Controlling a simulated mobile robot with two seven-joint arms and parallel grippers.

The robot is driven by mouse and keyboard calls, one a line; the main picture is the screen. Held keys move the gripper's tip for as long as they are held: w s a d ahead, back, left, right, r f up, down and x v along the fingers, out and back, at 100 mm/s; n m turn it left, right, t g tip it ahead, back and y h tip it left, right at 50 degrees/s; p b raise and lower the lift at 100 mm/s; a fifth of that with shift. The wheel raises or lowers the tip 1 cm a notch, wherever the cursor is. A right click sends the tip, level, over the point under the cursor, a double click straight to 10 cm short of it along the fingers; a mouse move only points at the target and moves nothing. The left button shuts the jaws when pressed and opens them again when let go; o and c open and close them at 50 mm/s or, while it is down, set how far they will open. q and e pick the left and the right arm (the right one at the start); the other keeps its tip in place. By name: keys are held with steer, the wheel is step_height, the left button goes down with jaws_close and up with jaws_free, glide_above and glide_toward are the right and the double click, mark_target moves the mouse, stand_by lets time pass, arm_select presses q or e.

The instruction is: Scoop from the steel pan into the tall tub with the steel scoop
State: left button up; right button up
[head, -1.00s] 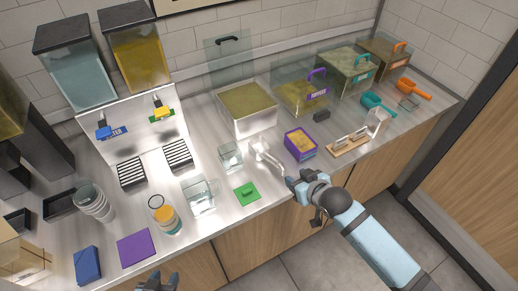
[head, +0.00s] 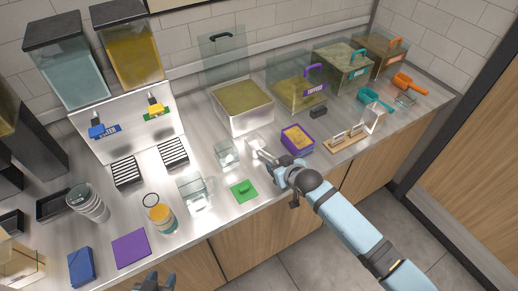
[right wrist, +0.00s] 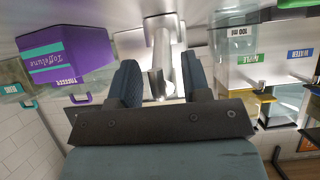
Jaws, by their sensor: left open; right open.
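The steel pan (head: 268,122), filled with a yellow-green mass, stands at the back middle of the counter. The steel scoop (head: 253,142) lies in front of it, its handle toward my right gripper (head: 276,166). In the right wrist view the scoop (right wrist: 162,62) shows between the two open fingers (right wrist: 158,85); I cannot tell whether they touch it. A clear, empty-looking tub (head: 227,156) stands left of the scoop and may be the tall tub; a clear container with a 100 ml label (right wrist: 237,42) shows in the wrist view. My left gripper (head: 153,283) is open at the bottom edge.
A purple tub (head: 297,140) stands right of the scoop. Lidded bins (head: 298,90) line the back right.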

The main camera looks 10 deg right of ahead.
steer(key=shift+c, duration=1.1)
jaws_close()
steer(key=shift+r+p, duration=0.8)
steer(key=shift+r, duration=2.25)
steer(key=shift+c, duration=2.1)
jaws_free()
jaws_close()
